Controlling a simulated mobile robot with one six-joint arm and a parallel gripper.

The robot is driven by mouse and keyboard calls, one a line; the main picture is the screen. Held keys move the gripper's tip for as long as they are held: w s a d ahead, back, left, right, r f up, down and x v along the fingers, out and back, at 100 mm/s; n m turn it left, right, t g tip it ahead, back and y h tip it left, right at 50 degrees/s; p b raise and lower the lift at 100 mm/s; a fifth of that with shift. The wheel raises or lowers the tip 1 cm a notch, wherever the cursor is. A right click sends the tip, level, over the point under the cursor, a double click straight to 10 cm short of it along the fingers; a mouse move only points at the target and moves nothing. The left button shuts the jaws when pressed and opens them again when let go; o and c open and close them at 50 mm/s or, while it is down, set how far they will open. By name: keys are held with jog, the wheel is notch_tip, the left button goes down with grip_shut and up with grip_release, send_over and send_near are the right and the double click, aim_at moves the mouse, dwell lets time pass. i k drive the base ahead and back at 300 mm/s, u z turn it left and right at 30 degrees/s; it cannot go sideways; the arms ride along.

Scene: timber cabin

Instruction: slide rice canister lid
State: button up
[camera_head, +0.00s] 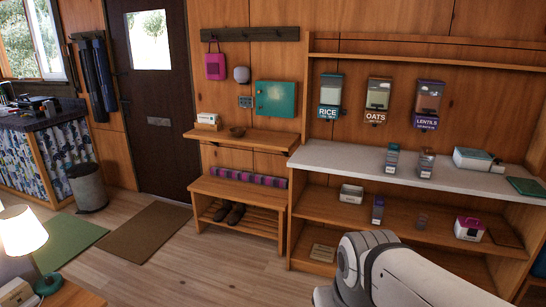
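The rice canister (330,95) hangs on the timber wall above the pale counter, at the left of a row of wall canisters. It has a teal label reading RICE below a clear window. Its lid is too small to make out clearly, and I cannot tell how it sits. The oats canister (377,98) and the purple lentils canister (428,102) hang to its right. A white and grey link of my arm shows at the bottom right, in front of the lower shelves. My gripper is outside the view.
The pale counter (340,158) carries clear jars (392,160) below the canisters and a white box (474,159) at right. A teal wall cabinet (276,99) hangs left of the canisters. A bench (236,193) stands below.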

aim_at(394, 148)
jog(key=z, duration=0.05)
jog(key=i, duration=1.3)
jog(key=z, duration=1.25)
